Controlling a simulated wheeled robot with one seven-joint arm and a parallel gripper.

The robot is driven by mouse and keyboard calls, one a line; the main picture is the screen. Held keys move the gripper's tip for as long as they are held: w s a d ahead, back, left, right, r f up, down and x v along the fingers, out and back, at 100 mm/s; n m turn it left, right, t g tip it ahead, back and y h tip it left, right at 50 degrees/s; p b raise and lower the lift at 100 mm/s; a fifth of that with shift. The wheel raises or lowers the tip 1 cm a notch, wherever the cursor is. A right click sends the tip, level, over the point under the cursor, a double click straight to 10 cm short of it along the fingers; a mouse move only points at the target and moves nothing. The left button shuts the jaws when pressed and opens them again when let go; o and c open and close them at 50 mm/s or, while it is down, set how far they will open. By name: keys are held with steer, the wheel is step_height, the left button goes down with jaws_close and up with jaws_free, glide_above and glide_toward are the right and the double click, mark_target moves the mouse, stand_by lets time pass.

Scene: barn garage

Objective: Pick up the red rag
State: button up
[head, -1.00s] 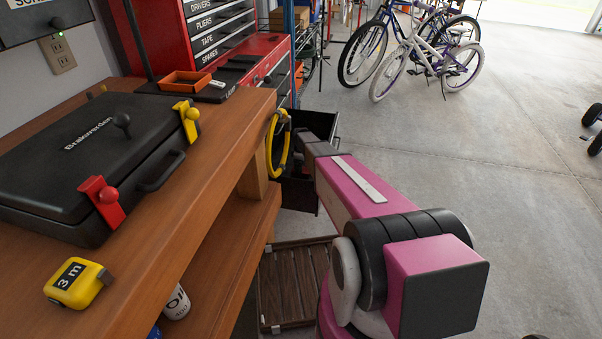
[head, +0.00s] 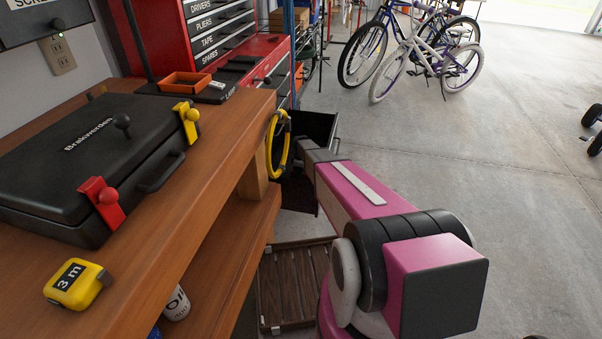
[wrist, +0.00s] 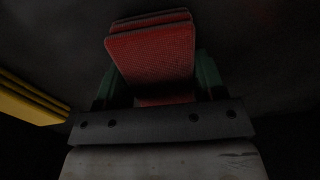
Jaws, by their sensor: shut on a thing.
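The red rag (wrist: 150,55) looks like a folded, textured red cloth in the dark wrist view. My gripper (wrist: 152,82) is shut on it, with a green finger on each side of the cloth. The rag's upper part sticks out beyond the fingers. In the head view my arm reaches down past the bench end towards an open black drawer or bin, and the gripper and rag are hidden there.
A yellow object (wrist: 30,98) lies at the left in the wrist view. The wooden workbench (head: 205,165) carries a black case (head: 75,165) and a yellow tape measure (head: 78,284). A yellow coil (head: 277,143) hangs at the bench end. A slatted wooden crate (head: 297,285) stands below. Open floor lies right.

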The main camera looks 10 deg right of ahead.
steer(key=shift+r, duration=0.15)
step_height(320, 180, up, 18)
stand_by(0.5)
steer(key=shift+o, duration=0.3)
